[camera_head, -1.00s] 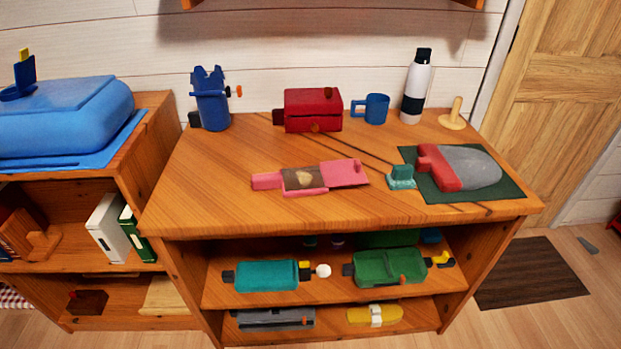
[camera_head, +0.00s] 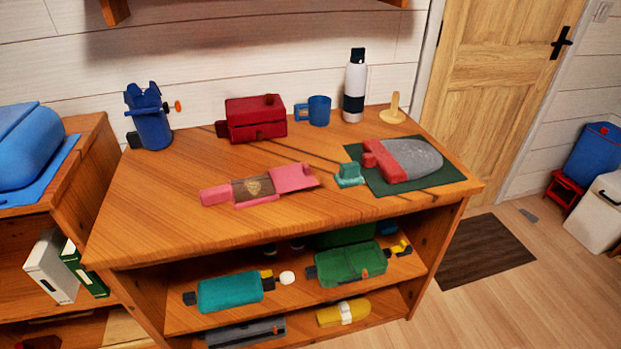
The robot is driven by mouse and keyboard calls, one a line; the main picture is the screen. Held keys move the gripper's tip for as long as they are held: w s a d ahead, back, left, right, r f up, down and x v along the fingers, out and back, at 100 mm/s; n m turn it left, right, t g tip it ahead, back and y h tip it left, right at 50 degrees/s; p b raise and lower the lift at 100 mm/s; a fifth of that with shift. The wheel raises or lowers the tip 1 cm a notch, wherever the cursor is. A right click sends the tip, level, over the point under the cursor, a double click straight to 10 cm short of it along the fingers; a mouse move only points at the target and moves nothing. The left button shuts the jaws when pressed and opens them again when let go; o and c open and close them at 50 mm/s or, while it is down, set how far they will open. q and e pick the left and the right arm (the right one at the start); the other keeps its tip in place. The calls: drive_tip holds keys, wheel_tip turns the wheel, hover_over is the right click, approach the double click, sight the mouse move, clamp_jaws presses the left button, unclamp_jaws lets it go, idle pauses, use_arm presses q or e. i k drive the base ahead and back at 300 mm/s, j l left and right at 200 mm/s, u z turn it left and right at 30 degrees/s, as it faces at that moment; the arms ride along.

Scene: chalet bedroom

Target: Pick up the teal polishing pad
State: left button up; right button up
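A small teal object with a raised grip, which looks like the teal polishing pad (camera_head: 348,175), sits on the wooden cabinet top (camera_head: 215,222) near its front right. It is at the left edge of a dark green mat (camera_head: 420,190), just left of a red and grey object (camera_head: 402,160). I cannot tell whether it touches the mat. Neither of my grippers shows in the head view.
A pink case (camera_head: 291,178) lies left of the pad. A red box (camera_head: 256,118), blue mug (camera_head: 319,110), bottle (camera_head: 355,87) and blue holder (camera_head: 151,122) stand along the back. Shelves below hold several cases. The front left top is clear; floor is open at right.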

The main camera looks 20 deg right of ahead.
sight(348, 176)
drive_tip(key=i, duration=0.9)
drive_tip(key=l+z, duration=0.25)
drive_tip(key=l, duration=0.15)
drive_tip(key=i+l+z, duration=0.1)
drive_tip(key=l+z, duration=0.15)
drive_tip(key=l, duration=0.15)
drive_tip(key=l+u, duration=0.1)
